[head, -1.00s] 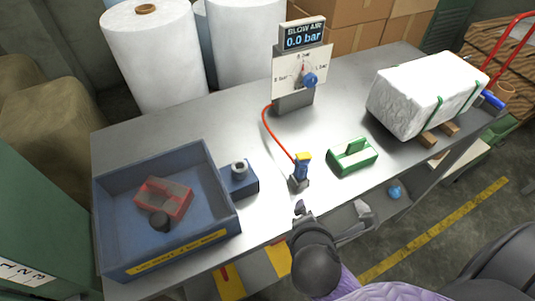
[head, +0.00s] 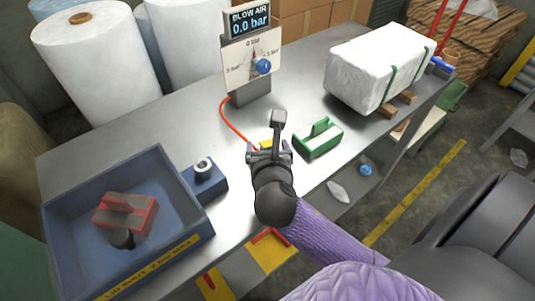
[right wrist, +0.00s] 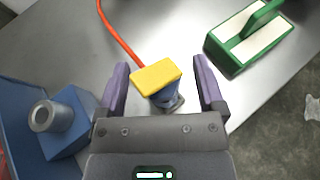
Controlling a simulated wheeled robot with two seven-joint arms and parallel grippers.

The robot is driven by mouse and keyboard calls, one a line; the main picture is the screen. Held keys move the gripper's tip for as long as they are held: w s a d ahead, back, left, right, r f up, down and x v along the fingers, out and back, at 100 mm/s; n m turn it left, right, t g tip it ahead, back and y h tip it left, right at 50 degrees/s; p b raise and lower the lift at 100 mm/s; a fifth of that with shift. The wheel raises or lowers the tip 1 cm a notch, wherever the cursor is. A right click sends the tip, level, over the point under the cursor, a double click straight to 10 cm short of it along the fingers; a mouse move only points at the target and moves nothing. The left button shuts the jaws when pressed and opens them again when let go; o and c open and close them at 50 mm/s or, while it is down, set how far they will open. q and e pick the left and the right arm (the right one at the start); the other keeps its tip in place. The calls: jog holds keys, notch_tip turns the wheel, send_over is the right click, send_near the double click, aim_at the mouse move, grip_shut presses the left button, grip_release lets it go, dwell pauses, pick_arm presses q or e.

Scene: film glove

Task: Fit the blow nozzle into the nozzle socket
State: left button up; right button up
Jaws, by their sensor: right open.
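The blow nozzle (right wrist: 157,80), yellow on top and blue below with a red hose, stands on the bench in the right wrist view. My right gripper (right wrist: 162,76) is open, with one finger on each side of the nozzle and gaps on both sides. It also shows in the head view (head: 268,139). The nozzle socket, a blue block with a grey ring (head: 204,170), sits beside the blue tray; it also shows in the wrist view (right wrist: 62,120). My left gripper is out of view.
A blue tray (head: 185,244) holding a red-and-grey block (head: 126,212) is at the left. A green block (head: 318,140) stands right of the nozzle. The blow air gauge (head: 252,62), reading 0.0 bar, and a white wrapped bale (head: 375,70) stand behind. Bench metal is bare between socket and gauge.

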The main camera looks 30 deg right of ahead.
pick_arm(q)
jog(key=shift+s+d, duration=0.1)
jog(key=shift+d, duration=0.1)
pick_arm(e)
grip_shut()
